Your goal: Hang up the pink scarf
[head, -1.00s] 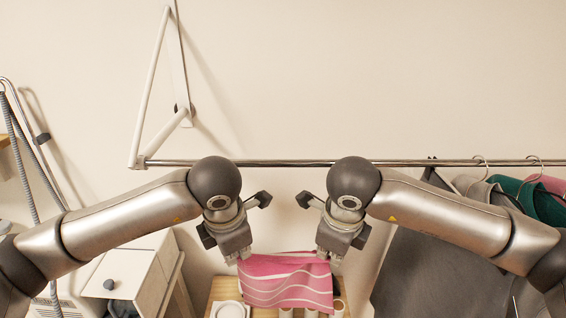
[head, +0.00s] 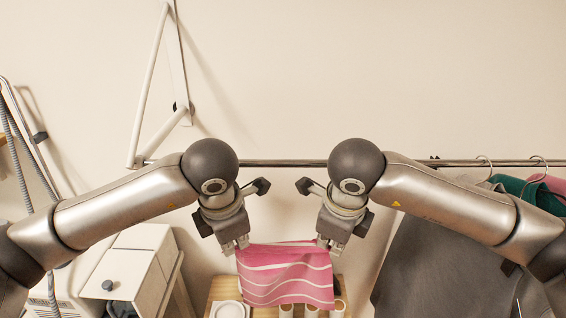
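The pink scarf (head: 285,275) with pale stripes hangs between my two grippers in the head view, above the small wooden table. My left gripper (head: 237,247) is shut on its upper left corner. My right gripper (head: 325,243) is shut on its upper right corner. The metal clothes rail (head: 285,163) runs along the wall, higher in the picture than the scarf. My arms hide parts of the rail.
Garments on hangers, including a grey one (head: 425,255) and a green one (head: 520,190), hang at the right end of the rail. The rail's middle is bare. A white cabinet (head: 130,270) stands at left. Plates (head: 230,309) and cups (head: 311,310) sit below the scarf.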

